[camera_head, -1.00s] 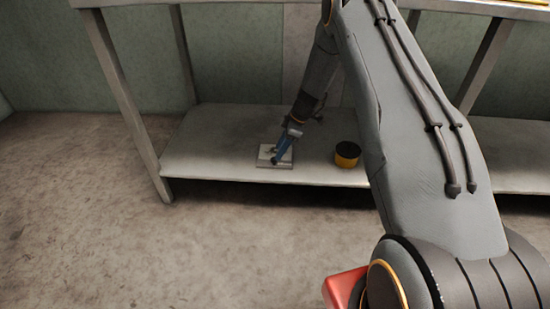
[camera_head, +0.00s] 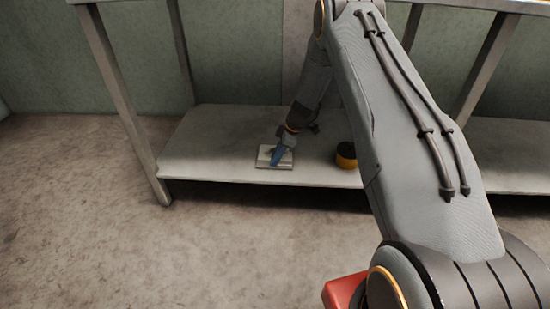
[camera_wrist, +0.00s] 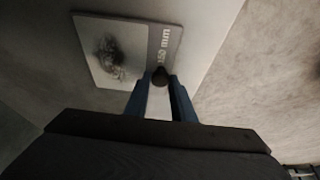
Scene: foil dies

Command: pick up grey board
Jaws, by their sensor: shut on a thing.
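The grey board (camera_head: 265,163) is a small flat square on the low shelf. In the wrist view the board (camera_wrist: 88,65) shows a dark smudged patch and a darker strip with pale lettering along one side. My gripper (camera_head: 279,156) reaches down to the board from above. In the wrist view its blue fingers (camera_wrist: 160,90) are closed on a small dark knob (camera_wrist: 160,75) at the board's lettered edge. Whether the board is clear of the shelf cannot be told.
A table leg (camera_head: 125,100) rises at the shelf's left end. The shelf left of the board is bare.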

